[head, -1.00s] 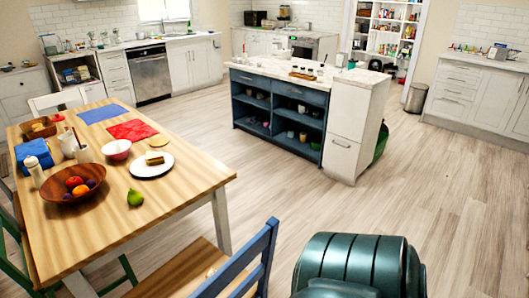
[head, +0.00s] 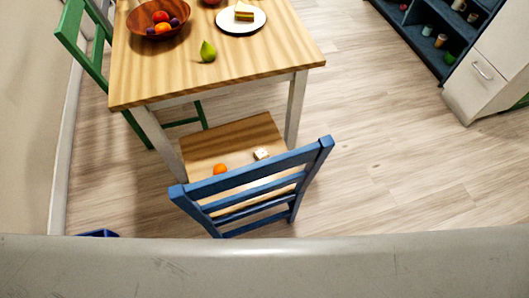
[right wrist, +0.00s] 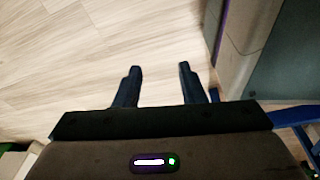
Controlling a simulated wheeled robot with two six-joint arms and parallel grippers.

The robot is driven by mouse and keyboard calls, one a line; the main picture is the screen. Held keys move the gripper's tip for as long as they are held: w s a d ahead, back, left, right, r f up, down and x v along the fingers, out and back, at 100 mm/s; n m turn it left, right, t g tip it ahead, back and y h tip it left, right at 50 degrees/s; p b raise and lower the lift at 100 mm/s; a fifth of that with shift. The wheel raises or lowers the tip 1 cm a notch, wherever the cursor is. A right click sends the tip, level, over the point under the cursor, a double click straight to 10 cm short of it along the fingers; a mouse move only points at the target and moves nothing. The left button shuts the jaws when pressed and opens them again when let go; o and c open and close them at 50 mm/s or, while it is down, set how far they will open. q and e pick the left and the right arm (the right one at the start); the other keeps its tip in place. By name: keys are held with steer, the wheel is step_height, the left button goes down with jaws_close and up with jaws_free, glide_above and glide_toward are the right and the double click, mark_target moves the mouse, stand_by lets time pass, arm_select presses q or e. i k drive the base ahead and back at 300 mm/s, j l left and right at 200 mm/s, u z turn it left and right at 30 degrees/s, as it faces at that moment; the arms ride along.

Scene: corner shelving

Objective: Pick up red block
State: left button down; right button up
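No red block shows in the head view or the right wrist view. My right gripper (right wrist: 158,72) shows in the right wrist view, with its two dark fingers apart and nothing between them. Pale wooden floor lies beyond the fingers. My left gripper is in neither view.
A wooden table (head: 135,92) holds a fruit bowl (head: 158,32), a green pear (head: 208,51) and a plate (head: 229,27). A blue chair (head: 262,176) bears an orange (head: 220,169) and a small white block (head: 262,154). A pale ledge (head: 250,265) crosses the front. Floor at right is clear.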

mark_target(260, 153)
steer(key=i+l+u, duration=0.2)
steer(key=l+u, duration=1.2)
steer(key=l, duration=0.2)
steer(key=i, duration=0.05)
